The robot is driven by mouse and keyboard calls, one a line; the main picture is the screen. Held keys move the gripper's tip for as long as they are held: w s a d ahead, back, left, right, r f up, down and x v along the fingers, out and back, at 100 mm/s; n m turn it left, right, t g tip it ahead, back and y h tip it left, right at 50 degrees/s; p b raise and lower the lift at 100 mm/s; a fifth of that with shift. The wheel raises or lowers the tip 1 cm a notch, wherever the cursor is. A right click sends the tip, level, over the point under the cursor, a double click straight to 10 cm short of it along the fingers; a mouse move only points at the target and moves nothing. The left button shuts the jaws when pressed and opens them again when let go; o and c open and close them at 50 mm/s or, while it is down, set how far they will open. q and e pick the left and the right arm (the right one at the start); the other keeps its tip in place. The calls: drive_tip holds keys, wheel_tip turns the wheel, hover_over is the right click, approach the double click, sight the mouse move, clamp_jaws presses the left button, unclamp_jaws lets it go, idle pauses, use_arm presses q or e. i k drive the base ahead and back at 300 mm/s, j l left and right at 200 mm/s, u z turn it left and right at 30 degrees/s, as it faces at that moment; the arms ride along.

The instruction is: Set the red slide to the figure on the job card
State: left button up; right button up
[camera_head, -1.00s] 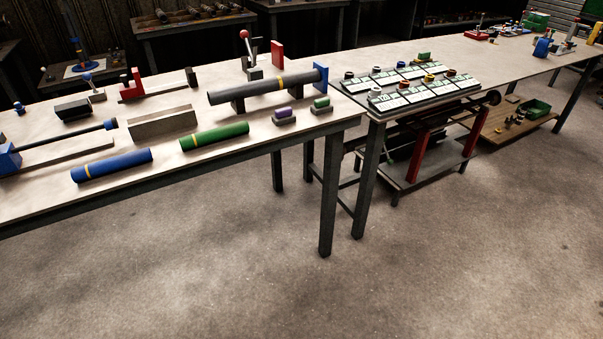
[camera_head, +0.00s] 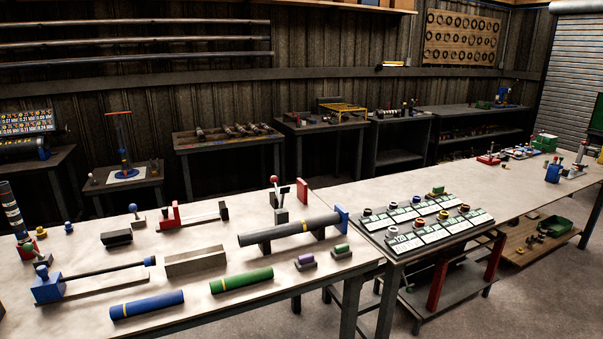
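A red stepped block (camera_head: 170,215), which looks like the red slide, stands at the left end of a low rail on the near bench (camera_head: 100,254). A dark block (camera_head: 223,210) stands at the rail's right end. Any scale on the rail is too small to read. White cards (camera_head: 425,234) with print lie in two rows on a dark panel, with coloured round parts along them. A board with printed figures (camera_head: 25,122) stands at the far left. I cannot tell which of these, if any, is the job card. Neither gripper is in view.
The near bench also holds a grey shaft (camera_head: 290,230) on supports, a blue bar (camera_head: 147,304), a green bar (camera_head: 241,280), a grey block (camera_head: 196,261) and a red-knobbed lever (camera_head: 276,200). Low benches line the back wall. Bare floor shows at the lower right.

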sight(167, 220)
drive_tip(key=i+j, duration=0.25)
drive_tip(key=j, duration=0.15)
drive_tip(key=i+j, duration=0.55)
drive_tip(key=j, duration=0.3)
drive_tip(key=i, duration=1)
